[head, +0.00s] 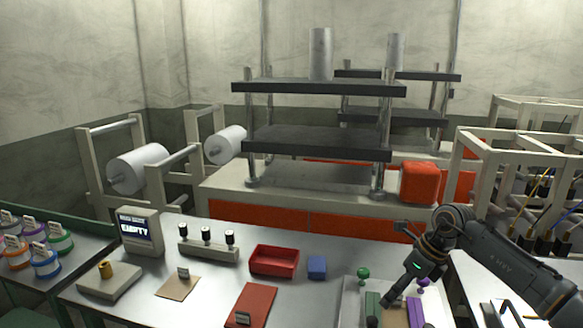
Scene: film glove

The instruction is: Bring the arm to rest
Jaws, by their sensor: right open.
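My right arm (510,264) comes in from the right edge. Its wrist is bent downward, and my right gripper (398,296) points down over a pale tray (352,292) at the front right of the bench. The gripper is open. One dark finger shows clearly; the other is hard to make out. Green and purple blocks lie in the tray close to the fingertips, and I cannot tell whether the fingers touch anything. My left gripper is not in view.
The metal bench (210,300) holds a red bin (274,261), a blue cube (317,267), a red plate (251,304) and a small display (139,230). A press with dark shelves (318,88) stands behind. Pale frames with cables (480,150) stand near my right arm.

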